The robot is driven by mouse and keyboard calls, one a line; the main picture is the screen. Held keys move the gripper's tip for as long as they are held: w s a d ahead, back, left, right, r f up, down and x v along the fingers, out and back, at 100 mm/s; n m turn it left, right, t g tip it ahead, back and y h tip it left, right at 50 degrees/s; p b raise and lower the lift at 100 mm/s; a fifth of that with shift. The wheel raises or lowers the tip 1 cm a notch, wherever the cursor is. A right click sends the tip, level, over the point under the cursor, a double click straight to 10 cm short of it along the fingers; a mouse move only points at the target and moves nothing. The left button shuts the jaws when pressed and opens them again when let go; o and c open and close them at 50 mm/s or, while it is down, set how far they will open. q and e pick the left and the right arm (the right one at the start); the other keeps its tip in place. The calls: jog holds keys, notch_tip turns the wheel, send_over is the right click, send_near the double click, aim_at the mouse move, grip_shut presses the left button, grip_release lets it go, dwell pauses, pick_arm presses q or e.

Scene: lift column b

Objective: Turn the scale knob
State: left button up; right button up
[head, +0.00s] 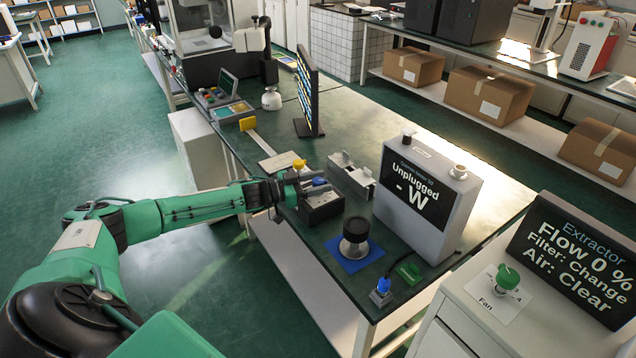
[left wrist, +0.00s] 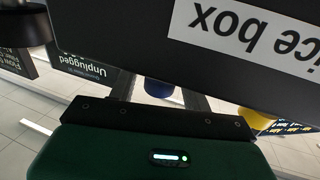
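No knob in view carries a readable scale label. A grey meter reading "Unplugged - W" (head: 425,195) stands on the dark bench, with a dark round part (head: 408,137) and a pale round part (head: 459,171) on top. A green knob (head: 508,278) sits over a card marked "Fan". My left gripper (head: 307,186) is at a dark box (head: 322,207) with blue and yellow parts. In the left wrist view the box's label ends in "ice box" (left wrist: 245,25). My fingers (left wrist: 160,98) are apart, with a blue piece (left wrist: 158,88) between them; contact is unclear. My right gripper is out of view.
A black-topped round object (head: 355,232) stands on a blue mat (head: 355,262) near the bench's front. A metal bracket (head: 350,173) and an upright dark panel (head: 308,95) stand behind my gripper. An extractor display (head: 572,260) is at right.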

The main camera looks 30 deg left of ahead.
pick_arm(q)
jog(key=shift+s+a, duration=0.3)
jog(key=shift+s, duration=0.05)
jog(key=b+v, duration=0.1)
jog(key=v, duration=1.1)
jog(key=shift+s+a, duration=0.3)
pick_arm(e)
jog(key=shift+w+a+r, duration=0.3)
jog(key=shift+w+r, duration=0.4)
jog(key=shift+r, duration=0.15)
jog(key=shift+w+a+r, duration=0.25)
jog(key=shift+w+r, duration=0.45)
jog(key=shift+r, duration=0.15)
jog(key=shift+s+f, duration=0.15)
